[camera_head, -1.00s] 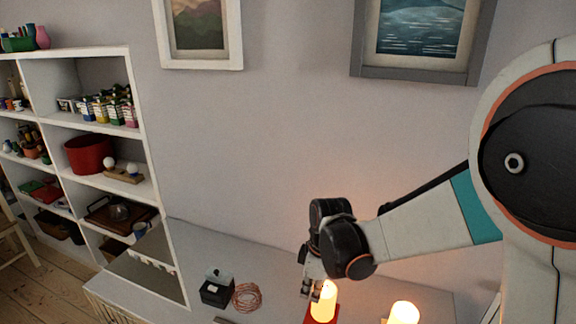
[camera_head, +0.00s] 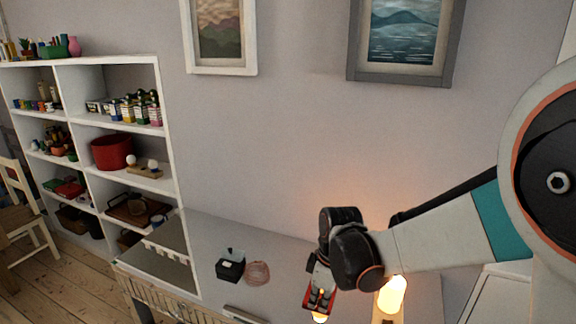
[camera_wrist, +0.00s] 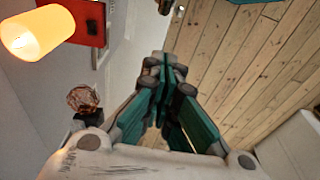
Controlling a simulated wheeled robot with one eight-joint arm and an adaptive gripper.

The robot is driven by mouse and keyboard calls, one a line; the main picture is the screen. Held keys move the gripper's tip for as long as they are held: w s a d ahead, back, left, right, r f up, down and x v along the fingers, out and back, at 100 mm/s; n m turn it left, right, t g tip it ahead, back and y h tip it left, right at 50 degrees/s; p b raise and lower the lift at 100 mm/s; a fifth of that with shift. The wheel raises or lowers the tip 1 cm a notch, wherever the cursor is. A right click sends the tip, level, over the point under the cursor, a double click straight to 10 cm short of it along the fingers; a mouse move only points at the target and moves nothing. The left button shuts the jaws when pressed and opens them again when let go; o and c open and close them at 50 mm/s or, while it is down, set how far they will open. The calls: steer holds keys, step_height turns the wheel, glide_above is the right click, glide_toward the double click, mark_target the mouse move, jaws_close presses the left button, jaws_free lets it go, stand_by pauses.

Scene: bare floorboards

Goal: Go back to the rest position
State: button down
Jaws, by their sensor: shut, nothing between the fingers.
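My gripper (camera_head: 319,296) hangs from my arm at the lower middle of the head view, over the desk top. In the wrist view my gripper (camera_wrist: 165,72) has its teal fingers together, with nothing between them. In the head view it covers part of a red base (camera_head: 306,300) and of a glowing cylinder lamp (camera_head: 320,318). The wrist view shows a glowing lamp (camera_wrist: 35,33) beside a red block (camera_wrist: 90,22), apart from the fingers.
A grey desk (camera_head: 215,235) runs along the wall, with a black box (camera_head: 230,268) and a coiled cord (camera_head: 257,273). Another glowing lamp (camera_head: 392,294) stands below my forearm. A white shelf (camera_head: 172,150) and chair (camera_head: 35,225) are at left. Floorboards (camera_wrist: 240,60) lie open.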

steer(key=s+d+r+m+t+h+b, duration=0.1)
steer(key=s+d+r+m+t, duration=0.5)
steer(key=s+d+r+m, duration=0.6)
steer(key=s+r+m, duration=0.1)
steer(key=s, duration=0.2)
steer(key=shift+s+d+r+m+t, duration=0.2)
steer(key=shift+s+m+t, duration=0.1)
steer(key=shift+s, duration=0.1)
steer(key=shift+a+f, duration=0.1)
stand_by(0.8)
